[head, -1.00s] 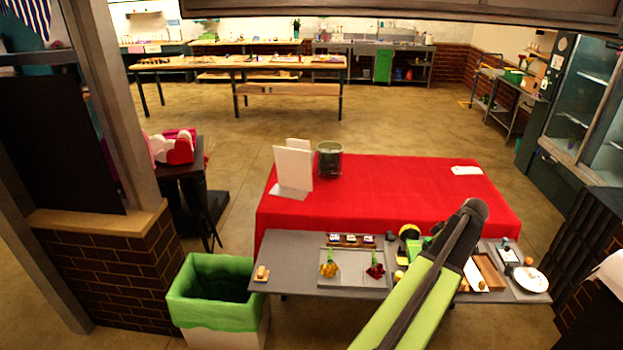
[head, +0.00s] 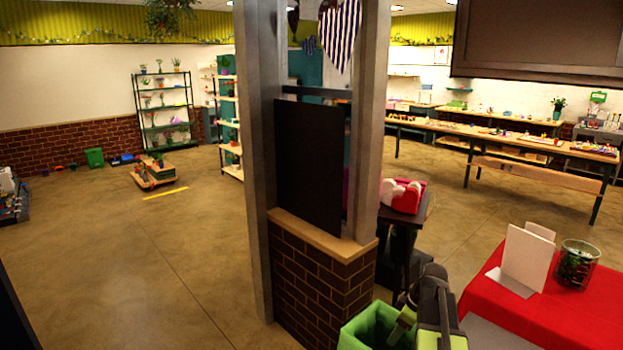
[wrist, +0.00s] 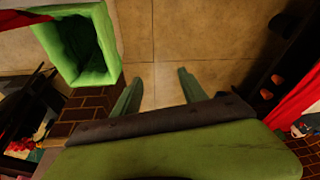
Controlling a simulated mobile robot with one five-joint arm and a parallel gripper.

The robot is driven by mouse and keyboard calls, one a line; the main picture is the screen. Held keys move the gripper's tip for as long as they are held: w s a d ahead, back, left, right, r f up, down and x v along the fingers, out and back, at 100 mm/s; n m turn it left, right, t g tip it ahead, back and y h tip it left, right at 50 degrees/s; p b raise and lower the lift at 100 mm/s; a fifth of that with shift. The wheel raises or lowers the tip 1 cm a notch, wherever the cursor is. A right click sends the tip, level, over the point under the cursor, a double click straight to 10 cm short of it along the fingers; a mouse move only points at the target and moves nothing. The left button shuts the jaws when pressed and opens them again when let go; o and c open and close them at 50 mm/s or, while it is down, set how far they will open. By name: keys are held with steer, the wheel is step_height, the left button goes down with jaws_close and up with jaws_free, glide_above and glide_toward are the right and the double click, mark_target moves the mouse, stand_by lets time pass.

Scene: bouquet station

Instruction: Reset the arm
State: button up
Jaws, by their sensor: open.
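My gripper (wrist: 158,84) is in the wrist view, its two green fingers spread apart with nothing between them. Bare floor shows beyond the fingertips. My arm (head: 438,312) is at the bottom of the head view, right of the brick half-wall, beside the green-lined bin (head: 362,338). In the wrist view the bin (wrist: 113,50) is at the upper left, apart from the fingers. The fingers cannot be made out clearly in the head view.
A brick half-wall (head: 318,285) with posts stands in the middle of the head view. A red-covered table (head: 555,315) at right holds a white card (head: 525,262) and a glass vase (head: 575,265). Open floor (head: 130,270) lies at left.

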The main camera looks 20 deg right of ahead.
steer(key=w+a+f+n+g+b, duration=0.1)
steer(key=w+a+f, duration=0.15)
steer(key=a, duration=1.25)
steer(key=s+a+f+m+h+b, duration=0.1)
steer(key=a+m, duration=0.3)
steer(key=a, duration=0.4)
steer(key=s+a+f+m+g+h+b, duration=0.1)
steer(key=s+a+m, duration=0.3)
steer(key=a, duration=0.4)
steer(key=shift+s+m, duration=0.3)
steer(key=shift+a, duration=0.1)
